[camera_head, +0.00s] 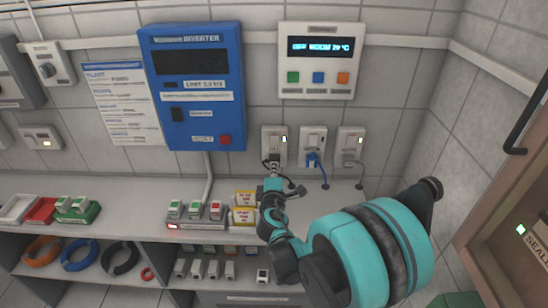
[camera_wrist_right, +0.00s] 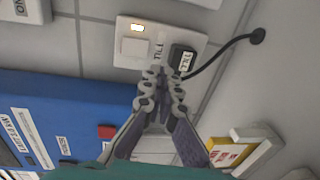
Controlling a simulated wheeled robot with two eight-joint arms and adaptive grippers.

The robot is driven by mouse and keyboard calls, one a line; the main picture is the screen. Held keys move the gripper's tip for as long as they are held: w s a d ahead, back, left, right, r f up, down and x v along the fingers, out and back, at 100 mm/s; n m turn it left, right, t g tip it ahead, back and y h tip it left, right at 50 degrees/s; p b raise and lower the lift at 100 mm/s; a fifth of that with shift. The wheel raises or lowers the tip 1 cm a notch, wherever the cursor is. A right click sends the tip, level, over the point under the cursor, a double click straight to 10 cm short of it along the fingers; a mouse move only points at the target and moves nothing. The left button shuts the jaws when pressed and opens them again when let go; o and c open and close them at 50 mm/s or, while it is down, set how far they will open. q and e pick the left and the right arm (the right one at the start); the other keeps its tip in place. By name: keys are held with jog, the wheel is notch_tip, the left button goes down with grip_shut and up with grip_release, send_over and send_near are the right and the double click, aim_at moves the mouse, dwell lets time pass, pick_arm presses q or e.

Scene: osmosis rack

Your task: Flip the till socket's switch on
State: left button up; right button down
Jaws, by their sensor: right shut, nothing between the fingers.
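My right gripper (camera_head: 272,163) is shut and empty at the lower part of the socket. In the wrist view its fingertips (camera_wrist_right: 161,74) are close to the plate's edge, between switch and plug. Contact cannot be told. My left gripper is out of view.
Two more sockets (camera_head: 312,133) (camera_head: 349,133) with plugs and cords are to the right. The blue inverter (camera_head: 192,111) is up left. Below is a shelf (camera_head: 335,194) with small switch blocks (camera_head: 195,213) and yellow-white boxes (camera_head: 243,214). A cabinet stands at far right.

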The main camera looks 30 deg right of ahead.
jog(key=v, duration=0.3)
jog(key=f+v, duration=0.1)
jog(key=v, duration=0.1)
jog(key=shift+p, duration=0.3)
